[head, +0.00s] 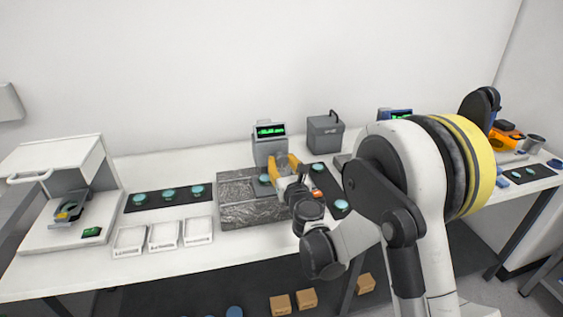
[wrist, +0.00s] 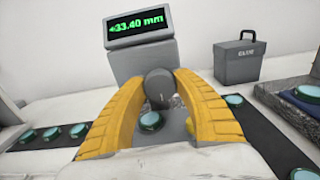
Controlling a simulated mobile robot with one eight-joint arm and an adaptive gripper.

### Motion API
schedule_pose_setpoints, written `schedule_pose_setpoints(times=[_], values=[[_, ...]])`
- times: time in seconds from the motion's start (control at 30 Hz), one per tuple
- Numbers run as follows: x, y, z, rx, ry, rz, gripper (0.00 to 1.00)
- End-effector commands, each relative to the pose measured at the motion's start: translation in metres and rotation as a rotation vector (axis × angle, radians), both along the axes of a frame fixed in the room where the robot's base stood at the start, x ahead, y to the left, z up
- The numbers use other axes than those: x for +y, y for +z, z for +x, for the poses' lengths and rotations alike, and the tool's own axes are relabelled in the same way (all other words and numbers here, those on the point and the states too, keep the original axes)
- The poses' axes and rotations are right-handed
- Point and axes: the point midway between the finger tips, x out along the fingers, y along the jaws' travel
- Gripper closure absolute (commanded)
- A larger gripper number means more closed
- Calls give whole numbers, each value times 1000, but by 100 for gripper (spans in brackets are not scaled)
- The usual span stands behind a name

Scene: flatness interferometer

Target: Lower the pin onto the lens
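The gauge (head: 268,148) stands at the back of the table, and its green display (wrist: 136,24) reads +33.40 mm. In the wrist view a round grey knob (wrist: 160,84) sits in front of the gauge column, with a thin pin (wrist: 164,103) below it. A teal lens (wrist: 151,121) lies under the pin, with a visible gap between them. The yellow fingers of my gripper (wrist: 161,78) curve in from both sides and appear to touch the knob. In the head view my gripper (head: 283,166) is at the gauge, and the lens (head: 264,180) shows beside it.
A dark mat (head: 132,208) with several teal lenses lies left, behind white trays (head: 164,237). A grey stone slab (head: 235,188) lies under the gauge. A grey case (wrist: 238,66) stands right of it. An open machine (head: 62,185) fills the left end.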

Motion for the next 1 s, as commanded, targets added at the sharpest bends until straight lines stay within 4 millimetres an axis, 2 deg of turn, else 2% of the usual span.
schedule_pose_setpoints(times=[0.47, 1.0], values=[[0, -1, 0, -20, 0, -69, 96], [0, -1, 0, -146, 0, -504, 96]])
